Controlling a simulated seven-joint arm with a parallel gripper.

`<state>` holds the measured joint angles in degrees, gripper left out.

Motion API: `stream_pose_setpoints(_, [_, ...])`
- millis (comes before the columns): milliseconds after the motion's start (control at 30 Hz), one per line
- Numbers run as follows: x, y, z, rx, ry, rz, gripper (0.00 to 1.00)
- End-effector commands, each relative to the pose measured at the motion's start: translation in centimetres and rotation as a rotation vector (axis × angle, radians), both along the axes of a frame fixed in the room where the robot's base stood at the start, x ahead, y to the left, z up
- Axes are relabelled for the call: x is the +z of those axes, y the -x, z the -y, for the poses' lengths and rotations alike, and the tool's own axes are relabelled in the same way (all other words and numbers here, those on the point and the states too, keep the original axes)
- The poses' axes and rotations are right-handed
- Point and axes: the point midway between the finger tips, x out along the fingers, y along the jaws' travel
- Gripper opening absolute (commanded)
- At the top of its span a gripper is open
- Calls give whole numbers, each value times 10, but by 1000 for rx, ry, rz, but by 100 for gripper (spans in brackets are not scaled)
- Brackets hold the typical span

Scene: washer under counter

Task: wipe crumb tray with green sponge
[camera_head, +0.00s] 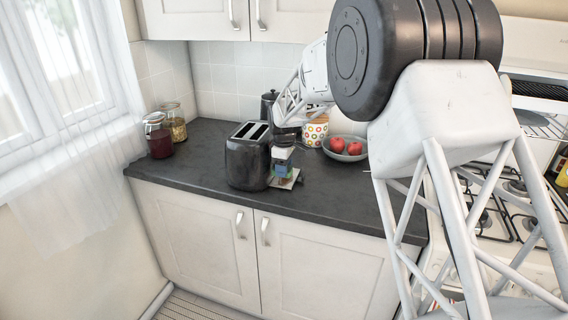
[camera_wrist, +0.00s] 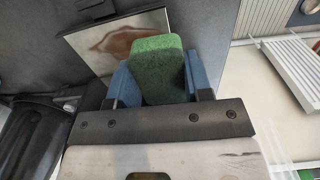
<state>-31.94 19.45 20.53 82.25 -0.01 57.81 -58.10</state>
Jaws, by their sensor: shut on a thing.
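The green sponge (camera_wrist: 158,68) is held between the two blue fingers of my gripper (camera_wrist: 160,84) in the wrist view. My gripper is shut on it. The crumb tray (camera_wrist: 88,42), a flat metal plate with a brown smear, lies on the dark counter just beyond the sponge. The sponge overlaps the tray's near right part in the picture; I cannot tell whether they touch. In the head view my gripper (camera_head: 280,170) points down over the tray (camera_head: 291,183), beside the black toaster (camera_head: 247,157). The sponge is hardly visible there.
Two lidded jars (camera_head: 158,136) stand at the counter's left back. A spotted mug (camera_head: 315,131) and a grey bowl (camera_head: 344,156) with red fruit stand behind and right of my gripper. The gas hob (camera_head: 500,210) is at right. The counter's front left is clear.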

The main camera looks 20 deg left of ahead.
Motion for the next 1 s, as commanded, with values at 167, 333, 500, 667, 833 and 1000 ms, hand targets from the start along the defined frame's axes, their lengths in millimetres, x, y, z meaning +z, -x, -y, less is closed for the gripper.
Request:
stream_pose_setpoints(167, [-14, 0, 0, 0, 0, -1, 21])
stream_pose_setpoints(333, [-24, 0, 0, 0, 0, 0, 21])
stream_pose_setpoints(500, [-28, 0, 0, 0, -1, 1, 21])
stream_pose_setpoints(667, [-29, 0, 0, 0, -1, 1, 21])
stream_pose_setpoints(833, [-29, 0, 0, 0, 0, 1, 21])
stream_pose_setpoints(1000, [-29, 0, 0, 0, 0, 1, 21])
